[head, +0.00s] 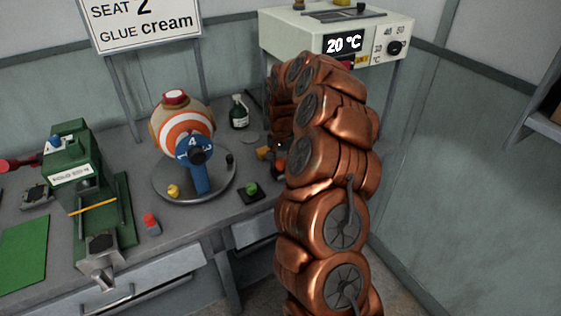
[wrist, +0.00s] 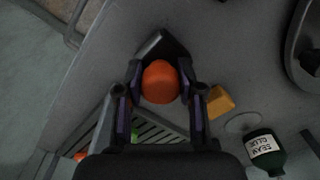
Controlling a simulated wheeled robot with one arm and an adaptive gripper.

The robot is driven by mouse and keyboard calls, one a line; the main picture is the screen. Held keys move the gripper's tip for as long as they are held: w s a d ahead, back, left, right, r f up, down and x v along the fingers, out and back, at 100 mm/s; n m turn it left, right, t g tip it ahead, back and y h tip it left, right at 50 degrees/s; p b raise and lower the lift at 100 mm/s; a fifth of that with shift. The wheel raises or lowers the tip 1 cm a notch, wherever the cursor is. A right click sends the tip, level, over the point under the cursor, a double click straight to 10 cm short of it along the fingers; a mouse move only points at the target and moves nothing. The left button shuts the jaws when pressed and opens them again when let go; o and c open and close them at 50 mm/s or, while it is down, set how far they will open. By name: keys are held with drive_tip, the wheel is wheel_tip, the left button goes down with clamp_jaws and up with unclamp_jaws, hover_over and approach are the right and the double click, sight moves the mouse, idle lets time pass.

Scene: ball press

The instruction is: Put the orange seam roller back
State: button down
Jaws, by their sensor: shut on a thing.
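The orange seam roller's rounded orange handle (wrist: 160,82) sits between the fingers of my gripper (wrist: 160,78) in the wrist view. The fingers are shut on it from both sides. A grey angular metal piece (wrist: 163,45) shows just beyond the handle; I cannot tell whether it belongs to the roller. In the head view my gripper (head: 278,156) is low over the right part of the bench, mostly hidden by my copper arm. A bit of orange (head: 281,164) shows at it. Whether the roller touches the bench is unclear.
A yellow-orange block (wrist: 221,100) and a dark green glue bottle (wrist: 265,151) stand close right of my gripper. A round tray (head: 160,193) carries the striped ball (head: 167,125). A green knob (head: 251,188) sits on a black pad. A green press (head: 75,165) stands left.

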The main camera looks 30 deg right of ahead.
sight(281, 161)
drive_tip(key=shift+f, duration=0.2)
drive_tip(key=c, duration=0.7)
unclamp_jaws()
drive_tip(key=shift+r, duration=0.1)
wheel_tip(281, 161, up, 11)
drive_tip(key=b, duration=0.2)
drive_tip(key=shift+s+b, duration=0.1)
drive_tip(key=shift+b, duration=0.3)
drive_tip(key=shift+r, duration=0.6)
